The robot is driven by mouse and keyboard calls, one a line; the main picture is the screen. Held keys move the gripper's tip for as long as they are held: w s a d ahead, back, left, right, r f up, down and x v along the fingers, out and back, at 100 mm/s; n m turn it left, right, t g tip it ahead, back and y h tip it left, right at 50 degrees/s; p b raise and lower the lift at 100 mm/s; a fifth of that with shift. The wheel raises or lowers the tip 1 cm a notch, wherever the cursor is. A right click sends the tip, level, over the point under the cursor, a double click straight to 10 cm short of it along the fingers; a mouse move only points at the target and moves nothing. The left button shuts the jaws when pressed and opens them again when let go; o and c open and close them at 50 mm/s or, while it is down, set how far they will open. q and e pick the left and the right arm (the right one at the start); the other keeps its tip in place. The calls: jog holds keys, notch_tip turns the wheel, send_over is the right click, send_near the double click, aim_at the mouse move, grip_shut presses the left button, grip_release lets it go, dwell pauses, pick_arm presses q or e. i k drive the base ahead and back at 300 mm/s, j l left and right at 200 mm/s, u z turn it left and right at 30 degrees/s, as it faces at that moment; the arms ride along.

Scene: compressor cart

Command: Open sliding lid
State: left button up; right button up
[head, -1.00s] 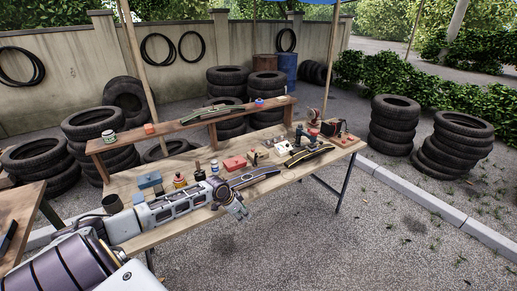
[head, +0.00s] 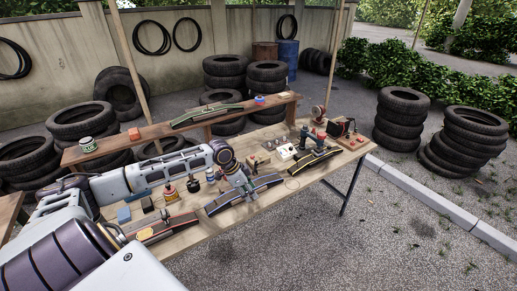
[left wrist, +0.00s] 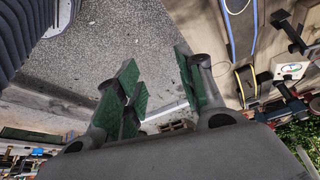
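I cannot make out which thing carries a sliding lid. A small white box (head: 287,152) stands beyond the gripper, to its right. My arm and gripper hide part of the bench top. My right gripper does not show.
The wooden bench (head: 285,193) also holds a yellow-striped piece (head: 318,160), a red-striped piece (head: 168,228), bottles and small tools. A raised shelf (head: 150,142) runs along its back, bearing a green-striped piece (head: 207,115). Tyre stacks (head: 402,118) stand around. Paving in front is clear.

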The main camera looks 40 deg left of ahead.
aim_at(258, 156)
jog(key=i+j, duration=1)
jog(key=j, duration=0.15)
